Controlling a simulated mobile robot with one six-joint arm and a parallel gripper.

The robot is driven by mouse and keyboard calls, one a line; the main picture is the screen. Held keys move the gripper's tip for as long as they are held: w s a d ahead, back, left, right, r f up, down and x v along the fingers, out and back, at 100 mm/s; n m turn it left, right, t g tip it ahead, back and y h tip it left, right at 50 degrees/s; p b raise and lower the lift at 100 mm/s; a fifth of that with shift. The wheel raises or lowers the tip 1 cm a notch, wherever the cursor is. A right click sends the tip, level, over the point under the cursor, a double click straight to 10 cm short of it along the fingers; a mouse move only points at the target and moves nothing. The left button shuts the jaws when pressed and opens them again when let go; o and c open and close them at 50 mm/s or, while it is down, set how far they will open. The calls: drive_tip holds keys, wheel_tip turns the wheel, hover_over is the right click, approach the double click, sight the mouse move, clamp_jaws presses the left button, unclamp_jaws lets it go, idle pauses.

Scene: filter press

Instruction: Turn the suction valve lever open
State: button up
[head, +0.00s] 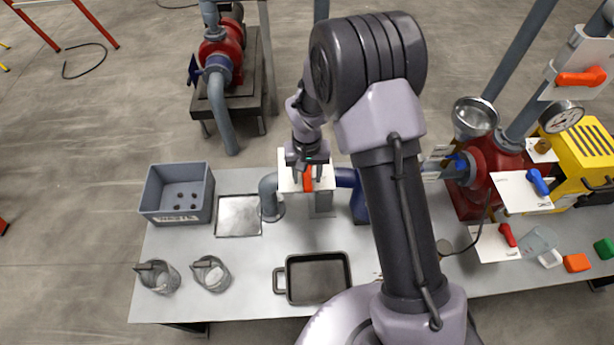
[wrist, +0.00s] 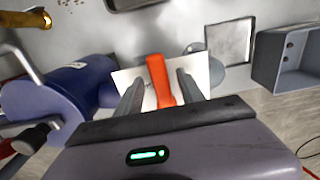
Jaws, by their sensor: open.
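The suction valve lever is an orange-red handle (head: 308,178) in front of a white plate (head: 289,181) on a grey and blue pipe at the back of the table. It also shows in the wrist view as an orange bar (wrist: 159,80) over the white plate (wrist: 205,78). My gripper (head: 304,180) is open at the lever. In the wrist view its two dark fingers (wrist: 160,92) stand one on each side of the lever, with small gaps visible. The valve body behind the plate is mostly hidden.
A grey waste bin (head: 179,194) and a flat metal tray (head: 239,216) stand left of the valve. Two metal jugs (head: 210,273) and a black pan (head: 318,279) are nearer. A red pump (head: 493,172) with other levers stands right. A blue vessel (wrist: 75,92) is beside the valve.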

clamp_jaws()
idle(1.5)
